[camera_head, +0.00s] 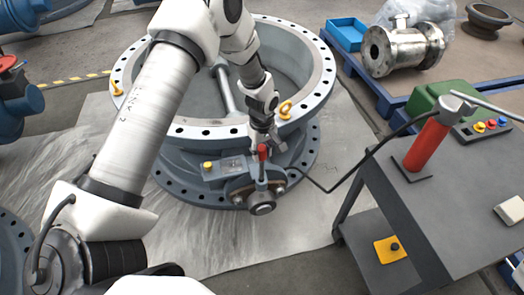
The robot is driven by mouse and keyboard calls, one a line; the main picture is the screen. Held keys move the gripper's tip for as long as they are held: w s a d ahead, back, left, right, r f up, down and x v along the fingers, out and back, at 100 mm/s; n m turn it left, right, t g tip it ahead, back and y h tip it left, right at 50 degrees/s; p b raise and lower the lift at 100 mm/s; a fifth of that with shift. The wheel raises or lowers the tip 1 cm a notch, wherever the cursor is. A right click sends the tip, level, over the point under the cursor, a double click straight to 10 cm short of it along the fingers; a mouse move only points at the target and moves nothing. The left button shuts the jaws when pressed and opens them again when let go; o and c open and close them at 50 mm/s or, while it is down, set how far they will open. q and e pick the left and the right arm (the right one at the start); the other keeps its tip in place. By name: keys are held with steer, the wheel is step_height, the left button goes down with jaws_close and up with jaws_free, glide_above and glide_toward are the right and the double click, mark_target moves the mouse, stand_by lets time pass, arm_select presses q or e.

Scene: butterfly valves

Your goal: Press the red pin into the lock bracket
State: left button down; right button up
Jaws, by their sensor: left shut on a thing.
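The red pin (263,152) stands roughly upright at the lock bracket (258,187) on the near side of the large grey butterfly valve (187,171). My left gripper (265,146) reaches down from above and is shut on the red pin's top. The pin's lower end meets the bracket area, but how deep it sits cannot be told at this size. A round shaft end (262,208) sticks out below the bracket. My right gripper is not in view.
A yellow eyebolt (286,110) stands on the flange near my gripper.

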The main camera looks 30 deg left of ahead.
mark_target(262, 178)
arm_select(q)
steer(key=shift+f, duration=0.15)
steer(key=shift+f, duration=0.55)
stand_by(0.4)
steer(key=shift+p, duration=0.3)
steer(key=shift+f, duration=0.15)
steer(key=shift+f+b, duration=2.6)
steer(key=shift+f, duration=2.8)
steer(key=c, duration=0.7)
jaws_free()
steer(key=shift+r, duration=0.1)
